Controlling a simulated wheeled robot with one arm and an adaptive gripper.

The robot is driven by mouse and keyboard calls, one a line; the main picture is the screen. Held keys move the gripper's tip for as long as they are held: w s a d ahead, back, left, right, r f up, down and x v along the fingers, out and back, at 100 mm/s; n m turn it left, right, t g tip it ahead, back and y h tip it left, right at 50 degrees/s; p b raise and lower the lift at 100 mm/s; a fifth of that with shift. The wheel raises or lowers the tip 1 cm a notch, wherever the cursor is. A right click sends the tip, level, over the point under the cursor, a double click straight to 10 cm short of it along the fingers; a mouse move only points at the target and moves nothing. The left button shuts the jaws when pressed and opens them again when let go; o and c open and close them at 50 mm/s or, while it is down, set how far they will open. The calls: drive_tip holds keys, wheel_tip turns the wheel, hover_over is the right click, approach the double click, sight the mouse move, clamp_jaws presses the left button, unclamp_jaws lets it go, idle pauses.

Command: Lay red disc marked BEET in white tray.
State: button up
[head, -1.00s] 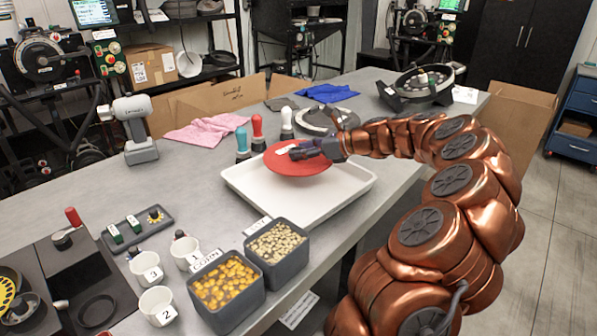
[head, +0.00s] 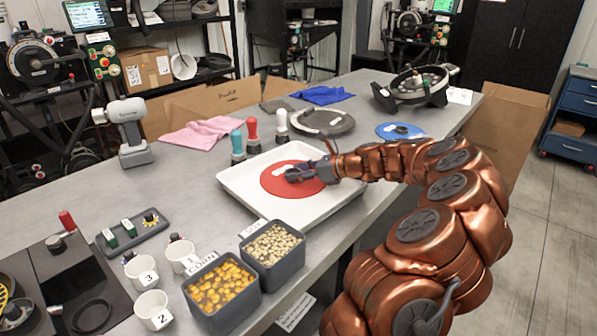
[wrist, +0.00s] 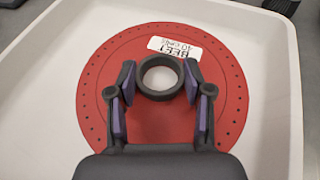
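The red disc (head: 272,183) marked BEET lies flat, or very nearly so, within the white tray (head: 235,190). In the wrist view the disc (wrist: 110,75) shows a ring of small holes, a white BEET label (wrist: 175,47) and a dark raised hub ring (wrist: 160,93). Any small gap beneath the disc cannot be seen.
A blue disc (head: 388,131) and a dark round plate (head: 330,121) lie behind the tray. Teal, red and white-topped handled tools (head: 252,128) stand at its back edge. Seed bins of corn (head: 212,302) and pale seeds (head: 262,265) stand close in front.

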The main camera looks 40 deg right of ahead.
drive_tip(key=o, duration=0.4)
drive_tip(key=shift+r, duration=0.15)
drive_tip(key=v, duration=1.2)
idle(0.4)
